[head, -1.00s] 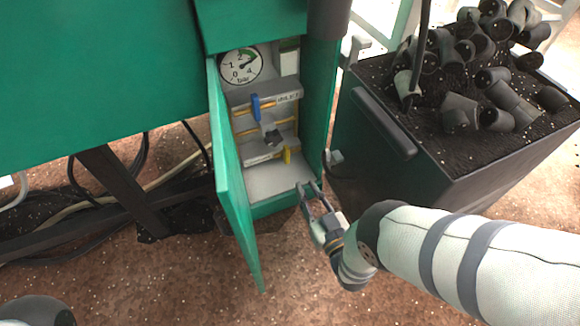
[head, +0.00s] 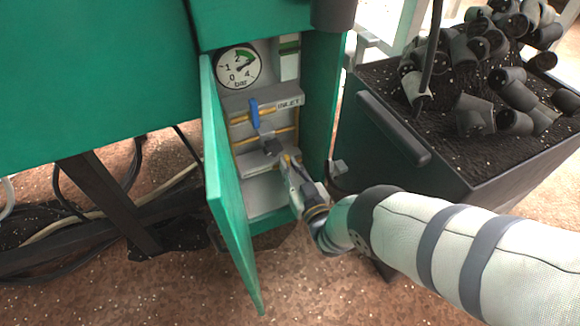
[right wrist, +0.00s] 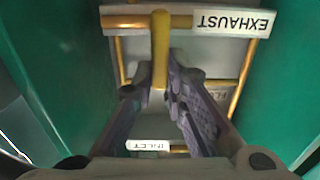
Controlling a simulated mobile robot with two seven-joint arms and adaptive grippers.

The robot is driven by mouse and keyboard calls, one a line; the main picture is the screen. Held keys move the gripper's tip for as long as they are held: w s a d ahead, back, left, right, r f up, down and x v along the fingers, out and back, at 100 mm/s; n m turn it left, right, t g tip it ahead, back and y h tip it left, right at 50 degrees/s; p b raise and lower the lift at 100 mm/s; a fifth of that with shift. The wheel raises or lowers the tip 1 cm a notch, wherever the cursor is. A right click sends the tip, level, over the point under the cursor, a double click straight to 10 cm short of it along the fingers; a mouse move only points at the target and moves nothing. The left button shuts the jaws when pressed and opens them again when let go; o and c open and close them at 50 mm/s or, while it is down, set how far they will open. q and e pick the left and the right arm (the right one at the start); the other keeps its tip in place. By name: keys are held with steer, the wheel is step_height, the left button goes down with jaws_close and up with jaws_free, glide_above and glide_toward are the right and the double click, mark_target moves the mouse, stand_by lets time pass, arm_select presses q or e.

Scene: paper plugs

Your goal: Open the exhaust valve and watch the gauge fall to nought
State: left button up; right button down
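The gauge (head: 238,68) is at the top of the open green cabinet, marked in bar. Its small needle seems to point up and right, near the green band. Below, a blue handle (head: 254,114) stands upright on the inlet pipe. My left gripper is out of view.
The green cabinet door (head: 228,195) hangs open on the left of the opening. A dark bin (head: 400,145) of black granules and grey pipe pieces stands close on the right. Cables (head: 75,215) lie on the floor at left.

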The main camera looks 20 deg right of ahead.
mark_target(295, 157)
steer(key=shift+m, duration=0.3)
steer(key=d+m, duration=0.1)
steer(key=m, duration=0.1)
steer(key=d+f+m+b, duration=0.1)
steer(key=m, duration=0.5)
steer(key=shift+d+f+b, duration=0.25)
steer(key=shift+d+b, duration=0.1)
steer(key=shift+d, duration=0.05)
steer(key=m, duration=0.2)
steer(key=f+m+b, duration=0.1)
steer(key=d+m+b, duration=0.1)
steer(key=m, duration=0.1)
steer(key=shift+f+m, duration=0.3)
steer(key=shift+s+f+m+b, duration=0.1)
steer(key=shift+f+m+b, duration=0.25)
steer(key=shift+m, duration=0.6)
steer(key=shift+f+m+b, duration=0.2)
steer(key=shift+f+m, duration=0.1)
steer(key=shift+m, duration=0.65)
steer(key=c, duration=1.9)
jaws_free()
